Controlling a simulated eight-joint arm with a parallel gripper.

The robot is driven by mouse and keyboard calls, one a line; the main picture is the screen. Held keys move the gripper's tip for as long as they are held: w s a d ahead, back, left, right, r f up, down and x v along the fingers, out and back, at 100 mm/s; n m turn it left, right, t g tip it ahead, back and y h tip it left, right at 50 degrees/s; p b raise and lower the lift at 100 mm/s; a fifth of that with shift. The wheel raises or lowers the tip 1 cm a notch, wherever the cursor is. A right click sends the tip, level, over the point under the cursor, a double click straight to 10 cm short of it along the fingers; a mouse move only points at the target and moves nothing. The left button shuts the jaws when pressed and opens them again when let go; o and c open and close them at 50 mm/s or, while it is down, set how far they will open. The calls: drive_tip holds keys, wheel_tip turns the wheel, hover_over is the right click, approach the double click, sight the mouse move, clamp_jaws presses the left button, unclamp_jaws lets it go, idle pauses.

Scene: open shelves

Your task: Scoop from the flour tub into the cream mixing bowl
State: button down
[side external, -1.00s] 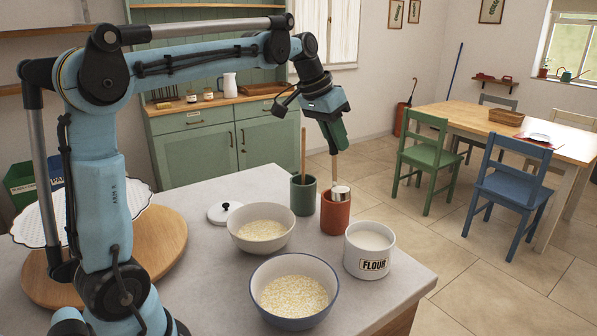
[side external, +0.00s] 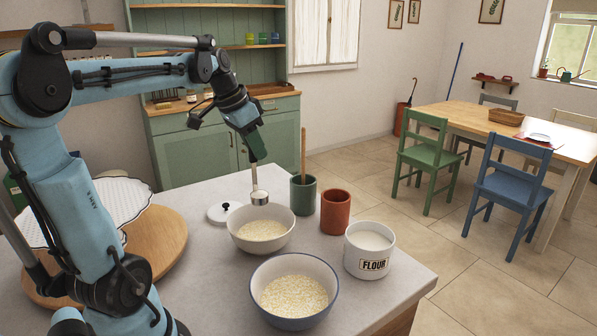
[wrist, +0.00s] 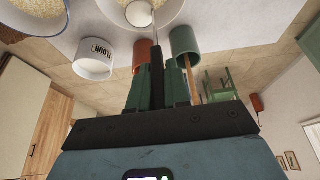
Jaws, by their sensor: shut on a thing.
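My gripper (side external: 254,160) is shut on the handle of a metal scoop (side external: 259,197) that hangs down with its cup by the back rim of the cream bowl (side external: 280,238). The cup looks a little above the rim; I cannot tell whether they touch or what is in it. The bowl holds pale yellowish grains. The white flour tub (side external: 354,262) stands to the right, open and filled with white flour. In the wrist view my gripper (wrist: 157,85) points toward the scoop cup (wrist: 138,13), and the tub (wrist: 94,68) is left of it.
A blue-grey bowl (side external: 295,322) with similar grains stands in front. A terracotta pot (side external: 335,215) looks empty. A green pot (side external: 303,197) holds a wooden handle. A white lid with a black knob (side external: 223,212) lies left of the cream bowl. The counter's right edge lies past the tub.

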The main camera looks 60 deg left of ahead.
drive_tip(key=d+f+m+t+y, duration=0.2)
drive_tip(key=d+f+y, duration=0.5)
drive_tip(key=d+y, duration=0.7)
drive_tip(key=shift+m+y, duration=0.5)
drive_tip(key=shift+m, duration=0.4)
drive_tip(key=shift+a, duration=0.1)
idle(0.6)
